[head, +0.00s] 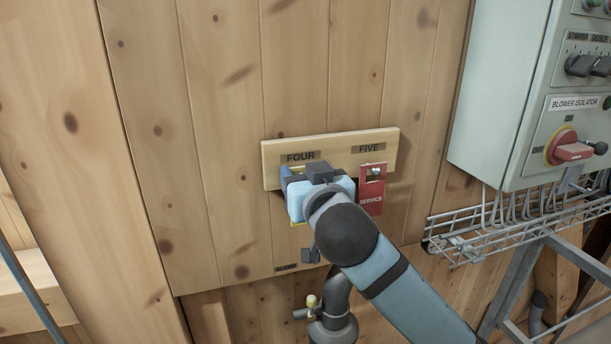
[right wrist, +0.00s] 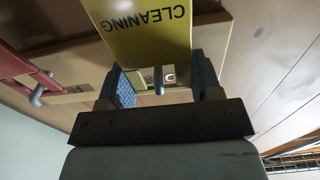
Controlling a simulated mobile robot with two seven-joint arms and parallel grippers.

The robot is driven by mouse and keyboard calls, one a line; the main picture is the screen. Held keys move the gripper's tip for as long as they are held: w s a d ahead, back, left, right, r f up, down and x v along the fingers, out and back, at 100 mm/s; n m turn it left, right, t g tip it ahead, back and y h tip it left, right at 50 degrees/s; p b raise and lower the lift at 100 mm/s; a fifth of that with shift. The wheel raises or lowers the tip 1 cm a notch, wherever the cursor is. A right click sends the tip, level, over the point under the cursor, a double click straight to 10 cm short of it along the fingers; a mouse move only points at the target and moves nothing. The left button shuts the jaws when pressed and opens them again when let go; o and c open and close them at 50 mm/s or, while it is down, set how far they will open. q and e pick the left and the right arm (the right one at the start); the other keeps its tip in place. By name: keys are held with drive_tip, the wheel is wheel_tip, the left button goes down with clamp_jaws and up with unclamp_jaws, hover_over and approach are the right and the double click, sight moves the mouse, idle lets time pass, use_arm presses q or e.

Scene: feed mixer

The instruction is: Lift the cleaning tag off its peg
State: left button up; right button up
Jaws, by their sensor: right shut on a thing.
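The yellow cleaning tag (right wrist: 146,40) hangs at the peg board, its lettering upside down in the right wrist view. My right gripper (head: 306,174) is at the board under the word FOUR. Its two fingers (right wrist: 161,78) are shut on the tag's sides near its cut-out end. A grey peg (right wrist: 158,80) shows in the cut-out between the fingers, so the tag appears to be still around it. In the head view my gripper and wrist hide nearly all of the tag. My left gripper is not in view.
A red service tag (head: 371,194) hangs close to the right of my gripper, under FIVE. The wooden peg board (head: 330,146) is on a plank wall. A grey control box (head: 515,100) and wire cable tray (head: 480,243) are at the right. The wall left of the board is clear.

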drive_tip(key=v, duration=0.9)
idle(1.2)
